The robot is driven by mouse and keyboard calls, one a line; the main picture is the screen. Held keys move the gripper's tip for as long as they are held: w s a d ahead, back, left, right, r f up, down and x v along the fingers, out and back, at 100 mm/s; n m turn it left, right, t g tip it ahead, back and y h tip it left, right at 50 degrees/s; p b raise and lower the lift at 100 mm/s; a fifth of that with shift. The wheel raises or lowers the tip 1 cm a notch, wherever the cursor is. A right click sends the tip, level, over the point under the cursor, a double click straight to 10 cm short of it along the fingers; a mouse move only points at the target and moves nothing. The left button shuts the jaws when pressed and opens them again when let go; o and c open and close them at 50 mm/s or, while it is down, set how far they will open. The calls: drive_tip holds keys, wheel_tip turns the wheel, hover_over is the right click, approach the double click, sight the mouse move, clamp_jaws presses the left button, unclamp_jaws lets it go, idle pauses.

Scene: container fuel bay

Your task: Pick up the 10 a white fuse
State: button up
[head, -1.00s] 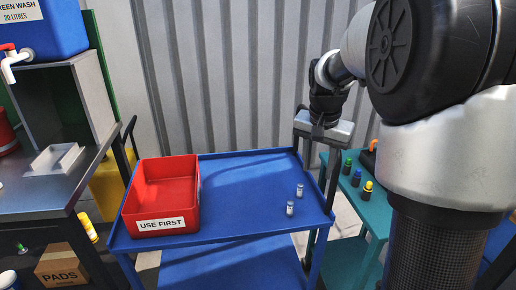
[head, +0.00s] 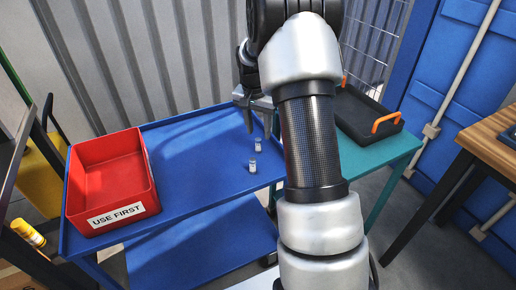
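Two small white fuse-like cylinders stand upright on the blue trolley top (head: 195,160). The nearer white cylinder (head: 252,167) is lower in the picture, and the farther white cylinder (head: 258,144) is just behind it and slightly right. Their markings are too small to read, so I cannot tell which is 10 A. My gripper (head: 261,128) points down close above the farther cylinder, its fingers apart on either side in the picture. It looks open and empty; whether the fingertips reach around the cylinder is unclear.
A red "USE FIRST" bin (head: 112,182) stands on the trolley's left side. A teal table (head: 375,153) at right carries a black tray (head: 352,118) with orange handles. My arm hides part of the trolley's right end. The trolley's middle is clear.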

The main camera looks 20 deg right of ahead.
sight(258, 139)
drive_tip(key=f, duration=0.2)
drive_tip(key=w+f+b, duration=0.1)
drive_tip(key=f, duration=0.2)
drive_tip(key=f+b, duration=0.1)
drive_tip(key=f, duration=0.1)
drive_tip(key=shift+w+d+f, duration=0.35)
drive_tip(key=shift+w, duration=0.05)
clamp_jaws()
